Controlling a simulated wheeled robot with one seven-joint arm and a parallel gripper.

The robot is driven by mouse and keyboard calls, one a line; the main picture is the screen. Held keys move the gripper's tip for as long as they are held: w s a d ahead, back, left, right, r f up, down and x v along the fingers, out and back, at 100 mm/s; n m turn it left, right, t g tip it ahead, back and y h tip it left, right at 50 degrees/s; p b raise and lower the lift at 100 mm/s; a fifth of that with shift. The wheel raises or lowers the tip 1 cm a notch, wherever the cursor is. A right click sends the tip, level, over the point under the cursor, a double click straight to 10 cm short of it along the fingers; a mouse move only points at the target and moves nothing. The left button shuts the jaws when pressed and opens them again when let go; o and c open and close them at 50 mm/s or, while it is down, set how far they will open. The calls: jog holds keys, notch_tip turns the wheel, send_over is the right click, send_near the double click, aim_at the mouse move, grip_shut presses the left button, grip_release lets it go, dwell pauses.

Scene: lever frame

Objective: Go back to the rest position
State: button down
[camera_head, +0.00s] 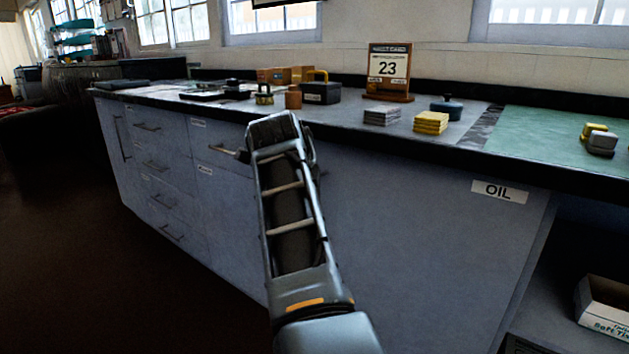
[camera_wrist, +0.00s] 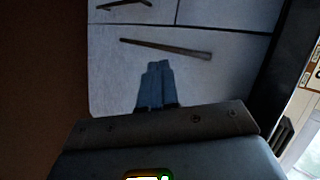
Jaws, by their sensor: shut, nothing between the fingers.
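My arm reaches up and forward from the bottom middle of the head view. Its far end stands in front of the cabinet, and my gripper's fingertips cannot be made out there. In the wrist view my gripper (camera_wrist: 156,74) shows as two blue-grey fingers pressed together, with nothing between them. Beyond the fingertips is a pale cabinet front (camera_wrist: 112,75) with a long dark handle (camera_wrist: 165,48). The fingers are not closed around this handle. In the head view, a drawer handle (camera_head: 224,149) shows just left of my arm's end.
A long counter (camera_head: 345,137) runs across the head view, carrying a calendar (camera_head: 388,70), a black toolbox (camera_head: 320,94), yellow blocks (camera_head: 431,122) and grey blocks (camera_head: 382,115). A cardboard box (camera_head: 603,308) sits low at right. Floor (camera_head: 80,270) is open at left.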

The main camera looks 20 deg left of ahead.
jog(key=s+d+f+n+t, duration=0.1)
jog(key=s+d+f+n, duration=0.2)
jog(key=d+f, duration=0.8)
jog(key=s+d+f+n+t, duration=0.1)
jog(key=s+d+f+n, duration=0.15)
jog(key=d+f, duration=0.85)
jog(key=s+d+f+n+t, duration=0.1)
jog(key=s+d+f+n, duration=0.3)
jog(key=s+d, duration=0.6)
jog(key=s+d+f+n, duration=0.1)
jog(key=s+d+f, duration=0.5)
jog(key=s, duration=0.8)
jog(key=s+d+r+n+t, duration=0.1)
jog(key=s+d+r+n, duration=0.15)
jog(key=s, duration=0.55)
jog(key=s+d+r+n, duration=0.1)
jog(key=s+d+r, duration=0.2)
jog(key=s, duration=0.5)
jog(key=s+d+r+n+t+h, duration=0.2)
jog(key=s+r, duration=1.1)
jog(key=r, duration=0.1)
notch_tip(320, 180, up, 23)
jog(key=p, duration=2.3)
jog(key=shift+w, duration=0.35)
jog(key=shift+a+r, duration=0.1)
